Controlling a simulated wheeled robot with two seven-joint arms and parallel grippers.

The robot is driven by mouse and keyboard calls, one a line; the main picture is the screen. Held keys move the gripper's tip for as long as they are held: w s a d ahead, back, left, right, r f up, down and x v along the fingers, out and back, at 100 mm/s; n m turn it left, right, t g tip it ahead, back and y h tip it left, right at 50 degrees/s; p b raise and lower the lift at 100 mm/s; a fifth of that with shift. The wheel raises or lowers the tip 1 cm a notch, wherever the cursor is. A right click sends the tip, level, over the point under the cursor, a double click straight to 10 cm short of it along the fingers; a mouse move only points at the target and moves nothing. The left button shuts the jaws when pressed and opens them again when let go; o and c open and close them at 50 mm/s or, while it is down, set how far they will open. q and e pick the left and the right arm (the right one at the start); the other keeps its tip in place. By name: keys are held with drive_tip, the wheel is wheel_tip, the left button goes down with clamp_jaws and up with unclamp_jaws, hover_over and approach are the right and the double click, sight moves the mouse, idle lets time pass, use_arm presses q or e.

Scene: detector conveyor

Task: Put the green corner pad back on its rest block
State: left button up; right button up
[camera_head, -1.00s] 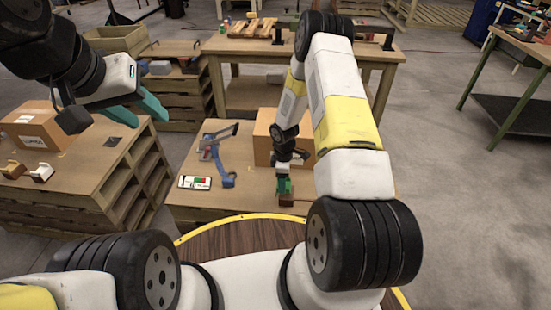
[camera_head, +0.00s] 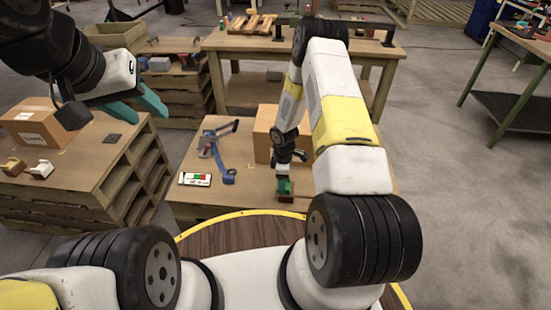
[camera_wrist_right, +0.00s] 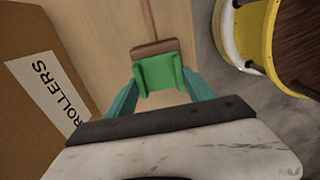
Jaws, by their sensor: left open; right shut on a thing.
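The green corner pad (camera_head: 284,186) is between the fingers of my right gripper, which is shut on it. The pad also shows in the right wrist view (camera_wrist_right: 160,76), between the teal fingers of that gripper (camera_wrist_right: 161,81). The brown rest block (camera_head: 285,198) is directly below the pad on the low bench. In the wrist view the block (camera_wrist_right: 153,48) sticks out past the pad's far edge; the rest is hidden. I cannot tell whether pad and block touch. My left gripper (camera_head: 151,116) is open and empty, raised at the left.
A cardboard box (camera_head: 267,135) stands close behind my right gripper; its ROLLERS label (camera_wrist_right: 42,88) faces the wrist camera. A blue tool (camera_head: 226,174) and a small white panel (camera_head: 195,179) lie left of the pad. The bench between them and the block is clear.

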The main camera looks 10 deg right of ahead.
drive_tip(key=shift+f, duration=0.4)
drive_tip(key=o, duration=1.5)
drive_tip(key=shift+r, duration=0.1)
wheel_tip(320, 180, up, 8)
drive_tip(key=shift+f, duration=0.2)
drive_tip(key=shift+r, duration=0.1)
drive_tip(key=s+d+r+m+t, duration=0.15)
drive_tip(key=r+m, duration=0.25)
drive_tip(key=r, duration=1.2)
drive_tip(key=s+r+m+t, duration=0.2)
drive_tip(key=s+r+m, duration=0.1)
drive_tip(key=r, duration=1.2)
drive_tip(key=s+a+r+m+t, duration=0.1)
drive_tip(key=s+r+m, duration=0.1)
drive_tip(key=s+r, duration=0.3)
drive_tip(key=s+a+r+m+y, duration=0.1)
drive_tip(key=s+r+m, duration=0.1)
drive_tip(key=s+r, duration=0.3)
drive_tip(key=s+a+r+m+t+y, duration=0.1)
drive_tip(key=s+r+m, duration=0.2)
drive_tip(key=s, duration=0.6)
drive_tip(key=shift+s+a+r+t, duration=0.2)
drive_tip(key=shift+r, duration=0.25)
drive_tip(key=shift+s+a+r+t, duration=0.15)
drive_tip(key=shift+s+r, duration=0.05)
drive_tip(key=shift+r, duration=0.25)
